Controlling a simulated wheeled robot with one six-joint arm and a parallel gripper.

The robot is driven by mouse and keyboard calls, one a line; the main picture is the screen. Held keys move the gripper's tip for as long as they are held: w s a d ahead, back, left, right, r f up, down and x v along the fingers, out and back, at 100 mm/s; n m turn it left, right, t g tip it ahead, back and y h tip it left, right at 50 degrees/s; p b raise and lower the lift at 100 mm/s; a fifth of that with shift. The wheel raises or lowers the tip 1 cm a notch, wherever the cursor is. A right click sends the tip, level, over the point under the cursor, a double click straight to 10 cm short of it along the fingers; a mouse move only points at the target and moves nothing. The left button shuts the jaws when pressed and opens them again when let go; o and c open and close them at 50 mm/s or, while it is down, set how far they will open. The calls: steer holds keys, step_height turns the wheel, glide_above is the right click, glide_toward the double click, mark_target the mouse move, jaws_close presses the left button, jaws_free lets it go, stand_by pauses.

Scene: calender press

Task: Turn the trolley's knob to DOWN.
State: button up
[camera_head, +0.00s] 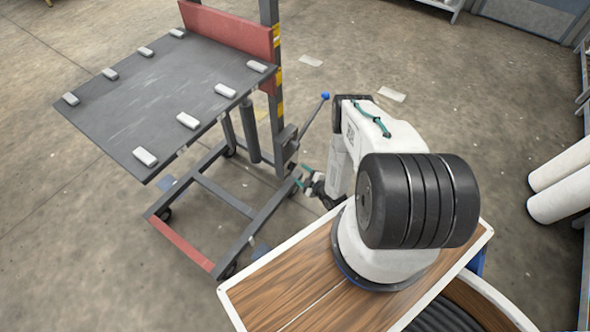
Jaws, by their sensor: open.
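The trolley has a flat dark platform (165,85), a red back plate (235,30) and an upright mast with yellow marks. A lever with a blue ball end (325,97) slants up to the right from a dark block (288,142) low on the mast. I cannot make out a separate turning knob or any DOWN marking from here. My gripper (303,176) is open, its teal fingertips apart, low beside the right side of the trolley's base near the mast foot. I see nothing between the fingers, and cannot tell whether they touch the trolley.
Several light grey pads (187,121) lie along the platform's edges. The trolley's base frame (225,195) has a red front bar (184,246) and small wheels. White rolls (565,180) lie on a rack at right. The floor behind my arm is mostly clear.

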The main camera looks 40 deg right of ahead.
mark_target(293, 167)
steer(key=x, duration=0.5)
steer(key=shift+w+f, duration=0.1)
steer(key=shift+w, duration=0.25)
steer(key=c, duration=1)
